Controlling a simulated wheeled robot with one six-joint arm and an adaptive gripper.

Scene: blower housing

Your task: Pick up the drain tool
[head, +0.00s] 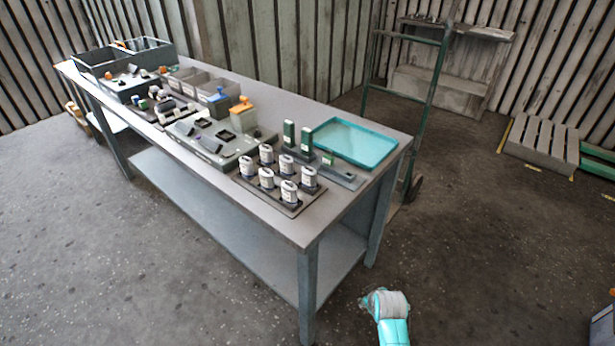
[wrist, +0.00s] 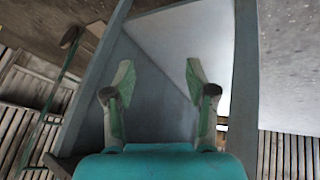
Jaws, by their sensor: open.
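My gripper (wrist: 159,78) is open and empty, its two green-grey fingers spread apart in the wrist view. In the head view my teal and grey arm (head: 392,318) is low at the bottom, in front of the near right end of the workbench (head: 290,225). The gripper is away from everything on the bench top. I cannot tell which item is the drain tool. Candidates among the small items include an orange-topped piece (head: 241,105) and a blue-topped piece (head: 219,94), both standing near the grey bins at the bench's middle.
Several white-and-dark cylinders (head: 267,178) stand in a dark tray at the near end. Green upright blocks (head: 289,133) and a teal tray (head: 355,143) lie beside them. A green hand truck (head: 433,90) stands behind.

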